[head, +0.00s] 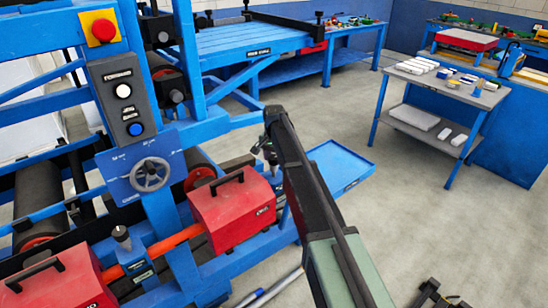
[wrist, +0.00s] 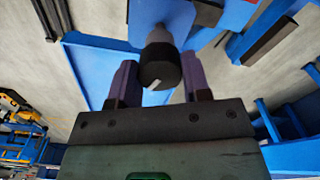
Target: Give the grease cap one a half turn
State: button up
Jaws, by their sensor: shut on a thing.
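A dark round cap with a short white mark, which I take to be grease cap one (wrist: 160,66), sits between the two fingers of my gripper (wrist: 158,80) in the wrist view. It is on the end of a grey cylindrical neck joined to a blue part. The white mark is slightly tilted. My gripper is shut on the cap. In the head view my gripper (head: 266,148) is at the far end of my arm, beside the blue machine, and the cap there is too small and hidden to make out.
A red cover with a black handle (head: 232,212) lies left of my arm. A handwheel (head: 150,174) and a button panel (head: 123,95) are on the machine's post. A blue tray (head: 340,166) is to the right. A grey-topped table (head: 450,85) stands farther right, with open floor between.

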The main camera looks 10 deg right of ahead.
aim_at(274, 157)
jog(key=m, duration=1.3)
jog(key=shift+m, duration=0.4)
jog(key=o, duration=0.9)
notch_tip(274, 157, up, 11)
jog(key=p, duration=1)
jog(key=shift+f+p, duration=0.15)
jog(key=shift+p, duration=0.25)
